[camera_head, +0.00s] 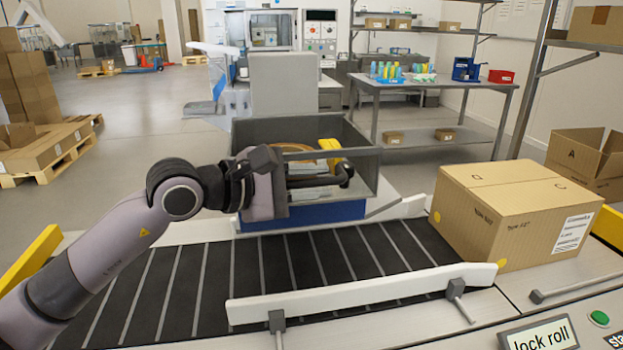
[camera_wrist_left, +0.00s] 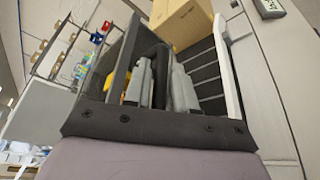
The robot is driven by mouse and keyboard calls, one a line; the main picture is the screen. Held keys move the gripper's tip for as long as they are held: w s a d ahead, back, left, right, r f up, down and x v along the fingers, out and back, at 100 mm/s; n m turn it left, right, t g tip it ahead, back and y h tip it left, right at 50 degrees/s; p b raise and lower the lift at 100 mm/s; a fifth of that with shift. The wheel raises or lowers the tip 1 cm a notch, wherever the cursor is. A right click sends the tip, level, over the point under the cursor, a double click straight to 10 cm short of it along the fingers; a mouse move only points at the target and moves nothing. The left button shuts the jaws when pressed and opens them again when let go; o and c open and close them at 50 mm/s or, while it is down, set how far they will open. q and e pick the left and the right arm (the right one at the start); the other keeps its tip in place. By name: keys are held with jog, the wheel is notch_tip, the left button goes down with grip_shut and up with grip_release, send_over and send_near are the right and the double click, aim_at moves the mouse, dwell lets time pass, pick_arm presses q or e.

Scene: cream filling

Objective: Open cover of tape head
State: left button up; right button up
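The tape head (camera_head: 345,213) stands over the far side of the conveyor, with a grey see-through box-like cover (camera_head: 365,172) above a blue base. A yellow part (camera_head: 331,152) and a tan tape roll (camera_head: 290,143) show inside it. A dark bar-shaped handle (camera_head: 325,182) runs along the cover's front. My left gripper (camera_head: 283,185) is at the left end of this handle, close against the cover. In the left wrist view, its grey fingers (camera_wrist_left: 160,85) stand close beside dark bars; whether they grip anything is unclear. My right gripper is out of view.
A closed cardboard box (camera_head: 515,205) stands on the conveyor (camera_head: 190,285) to the right. A white guide rail (camera_head: 360,295) runs along the near side. A "lock roll" label (camera_head: 541,337) and a green button (camera_head: 599,318) are at the lower right.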

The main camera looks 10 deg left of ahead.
pick_arm(q)
grip_shut()
notch_tip(320, 180, up, 8)
jog(key=n+g+p, duration=0.1)
jog(key=n+p, duration=0.1)
jog(key=p, duration=0.2)
jog(key=shift+w+r+p, duration=0.15)
jog(key=shift+p, duration=0.15)
notch_tip(320, 180, up, 8)
jog(key=w+a+p, duration=0.1)
jog(key=w+p, duration=0.1)
jog(key=w, duration=0.1)
grip_release()
jog(key=shift+f, duration=0.2)
jog(key=shift+a, duration=0.1)
